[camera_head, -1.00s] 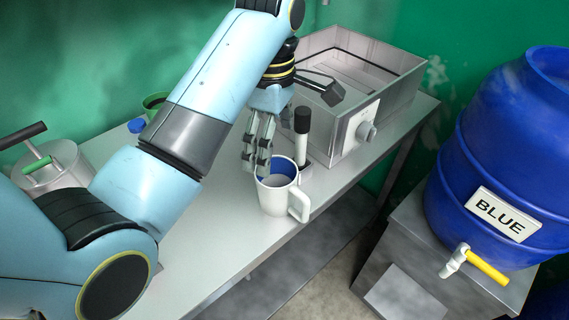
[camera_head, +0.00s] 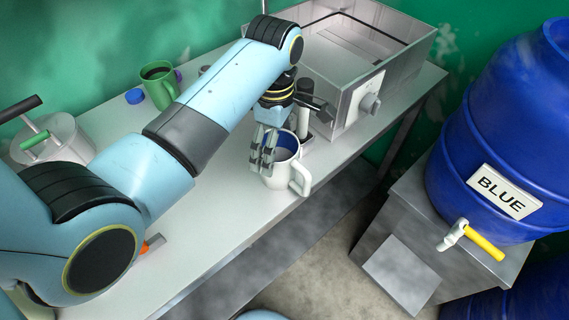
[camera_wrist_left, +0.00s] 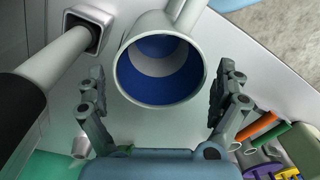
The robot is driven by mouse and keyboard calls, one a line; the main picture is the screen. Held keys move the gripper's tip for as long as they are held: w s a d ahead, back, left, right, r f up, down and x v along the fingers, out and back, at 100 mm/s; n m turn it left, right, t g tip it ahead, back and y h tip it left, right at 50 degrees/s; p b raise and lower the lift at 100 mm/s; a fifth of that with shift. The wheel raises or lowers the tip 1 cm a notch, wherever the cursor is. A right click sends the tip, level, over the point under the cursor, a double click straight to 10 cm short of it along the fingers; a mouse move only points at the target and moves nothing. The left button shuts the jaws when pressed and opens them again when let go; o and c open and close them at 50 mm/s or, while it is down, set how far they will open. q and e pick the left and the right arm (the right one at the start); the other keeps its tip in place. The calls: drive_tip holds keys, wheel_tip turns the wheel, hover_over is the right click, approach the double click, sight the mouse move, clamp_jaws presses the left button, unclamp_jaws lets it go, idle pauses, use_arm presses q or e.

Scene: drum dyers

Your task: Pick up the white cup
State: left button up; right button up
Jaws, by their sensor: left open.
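The white cup (camera_head: 282,174) has a blue inside and a handle on its right. It stands upright near the table's front edge in the head view. In the left wrist view the white cup (camera_wrist_left: 160,60) shows its round rim and blue inside between my fingers. My left gripper (camera_head: 263,152) is at the left side of the cup in the head view. In the left wrist view my left gripper (camera_wrist_left: 160,82) is open, with one finger on each side of the cup and small gaps visible. My right gripper is not in view.
A dark-handled upright tool (camera_head: 303,121) stands close behind the cup. A metal basin (camera_head: 405,80) is at the back right. A green mug (camera_head: 160,92) and blue cap (camera_head: 134,96) are at the back left. A blue barrel (camera_head: 505,130) stands right of the table.

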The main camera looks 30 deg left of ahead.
use_arm(q)
drive_tip(key=shift+f, duration=0.45)
drive_tip(key=c, duration=1.6)
drive_tip(key=shift+r, duration=0.1)
